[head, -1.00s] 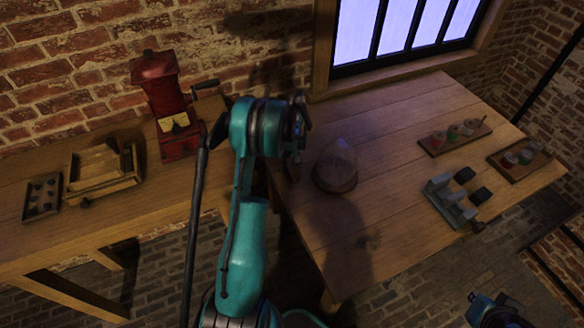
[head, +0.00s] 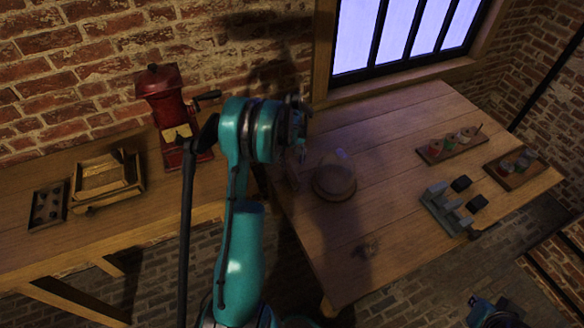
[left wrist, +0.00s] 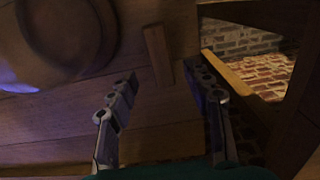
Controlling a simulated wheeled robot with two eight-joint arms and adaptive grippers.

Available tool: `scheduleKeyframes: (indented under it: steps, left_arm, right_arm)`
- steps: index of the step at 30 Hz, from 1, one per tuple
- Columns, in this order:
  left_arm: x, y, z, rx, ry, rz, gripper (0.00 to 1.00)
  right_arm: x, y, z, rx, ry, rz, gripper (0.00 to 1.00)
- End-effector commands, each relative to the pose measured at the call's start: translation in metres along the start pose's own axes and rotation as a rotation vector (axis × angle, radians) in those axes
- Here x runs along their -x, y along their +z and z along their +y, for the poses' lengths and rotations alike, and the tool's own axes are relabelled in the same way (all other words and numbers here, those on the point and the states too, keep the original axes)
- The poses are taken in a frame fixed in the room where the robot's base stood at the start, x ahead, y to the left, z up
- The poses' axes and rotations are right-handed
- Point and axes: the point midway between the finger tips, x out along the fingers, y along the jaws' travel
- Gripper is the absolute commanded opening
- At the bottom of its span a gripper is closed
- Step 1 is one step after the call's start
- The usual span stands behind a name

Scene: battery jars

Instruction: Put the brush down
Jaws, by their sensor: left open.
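A narrow wooden piece, which looks like the brush (left wrist: 158,56), lies on the table planks in the left wrist view, beyond my fingertips and between their lines. It also shows dimly in the head view (head: 292,178), below my left gripper (head: 301,148). In the left wrist view my left gripper (left wrist: 168,78) is open, its fingers wide apart with nothing between them. Bristles cannot be made out. Part of my right arm's end (head: 497,312) shows at the bottom right edge of the head view; its fingers are unclear.
A glass dome on a round wooden base (head: 335,188) stands close by the brush. A grey rack (head: 440,207) and two jar trays (head: 432,158) (head: 505,180) stand to the right. A red grinder (head: 165,100) stands on the left bench. A small object (head: 368,247) lies near the front edge.

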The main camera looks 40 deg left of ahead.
Motion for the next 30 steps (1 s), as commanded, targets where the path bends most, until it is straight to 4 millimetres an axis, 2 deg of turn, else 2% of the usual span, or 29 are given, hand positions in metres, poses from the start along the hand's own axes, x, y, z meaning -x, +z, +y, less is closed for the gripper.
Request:
scheduleKeyframes:
  steps: [1, 3, 7, 11, 14, 18, 21, 25, 30]
  left_arm:
    - [0.011, 0.0, 0.0, 0.0, 0.0, 0.0, 0.5]
    - [0.02, 0.0, 0.0, 0.0, 0.0, 0.0, 0.5]
    - [0.031, 0.001, 0.001, -0.004, 0.001, 0.002, 0.5]
    - [0.054, 0.017, 0.007, -0.054, 0.017, 0.025, 0.5]
    - [0.087, 0.045, 0.017, -0.146, 0.045, 0.067, 0.5]
    - [0.138, 0.1, 0.024, -0.314, 0.098, 0.147, 0.5]
    - [0.166, 0.142, 0.023, -0.435, 0.135, 0.207, 0.5]
    - [0.192, 0.195, 0.014, -0.589, 0.184, 0.286, 0.5]
    - [0.206, 0.261, -0.006, -0.786, 0.248, 0.393, 0.5]
  right_arm:
    - [0.004, -0.003, 0.0, 0.0, 0.0, 0.0, 0.0]
    - [0.005, -0.004, 0.0, 0.0, 0.0, 0.0, 0.0]
    - [0.007, -0.005, 0.0, 0.0, 0.0, 0.0, 0.0]
    - [0.007, -0.005, 0.0, 0.0, 0.0, 0.0, 0.0]
    - [0.007, -0.005, 0.0, 0.0, 0.0, 0.0, 0.0]
    - [0.007, -0.005, 0.0, 0.0, 0.0, 0.0, 0.0]
    - [0.007, -0.005, 0.0, 0.0, 0.0, 0.0, 0.0]
    - [0.007, -0.005, 0.0, 0.0, 0.0, 0.0, 0.0]
    - [0.007, -0.005, 0.0, 0.0, 0.0, 0.0, 0.0]
